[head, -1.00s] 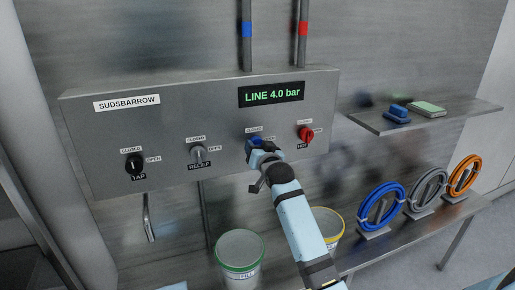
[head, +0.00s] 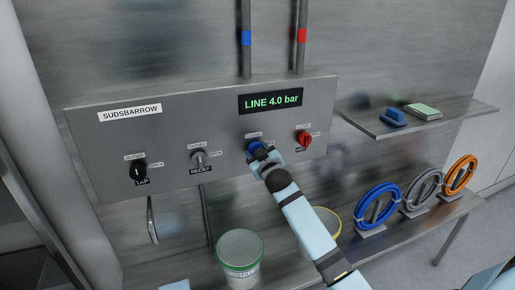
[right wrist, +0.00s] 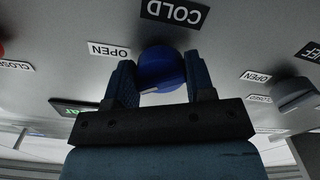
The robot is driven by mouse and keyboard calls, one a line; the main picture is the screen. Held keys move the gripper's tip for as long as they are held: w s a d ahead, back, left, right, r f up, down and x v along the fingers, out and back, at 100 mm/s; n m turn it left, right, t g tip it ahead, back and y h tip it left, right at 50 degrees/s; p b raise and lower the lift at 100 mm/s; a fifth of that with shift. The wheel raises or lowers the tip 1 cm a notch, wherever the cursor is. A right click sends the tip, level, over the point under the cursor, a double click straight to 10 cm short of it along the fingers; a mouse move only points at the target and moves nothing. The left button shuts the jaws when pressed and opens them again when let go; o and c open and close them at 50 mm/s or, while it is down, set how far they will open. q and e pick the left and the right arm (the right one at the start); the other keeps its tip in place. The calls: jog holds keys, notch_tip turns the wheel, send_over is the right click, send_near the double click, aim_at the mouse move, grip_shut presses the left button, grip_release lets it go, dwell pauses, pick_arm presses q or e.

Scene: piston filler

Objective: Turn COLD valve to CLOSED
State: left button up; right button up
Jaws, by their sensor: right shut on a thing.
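The blue COLD valve knob (head: 253,146) is on the grey panel (head: 100,180), left of the red HOT knob (head: 303,138). My right gripper (head: 262,155) is at the COLD knob and partly covers it. In the right wrist view the blue knob (right wrist: 161,69) sits between the two fingers of my right gripper (right wrist: 160,80), which is shut on it. The COLD label (right wrist: 175,12) and an OPEN label (right wrist: 109,50) show beside it. I cannot tell exactly which way the knob points. My left gripper is not in view.
The display (head: 270,100) reads LINE 4.0 bar. The TAP knob (head: 138,171) and RELIEF knob (head: 199,160) are further left. Buckets, including a green-rimmed one (head: 241,250), and coiled hoses (head: 380,206) stand below. A shelf (head: 440,118) juts out at right.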

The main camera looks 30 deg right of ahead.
jog(key=shift+d+r+n+p, duration=0.1)
jog(key=shift+n+p, duration=0.85)
jog(key=shift+n, duration=1.6)
jog(key=shift+r+n+p, duration=0.1)
jog(key=shift+n+p, duration=0.85)
jog(key=shift+n, duration=1.6)
jog(key=o, duration=0.9)
jog(key=shift+s, duration=0.1)
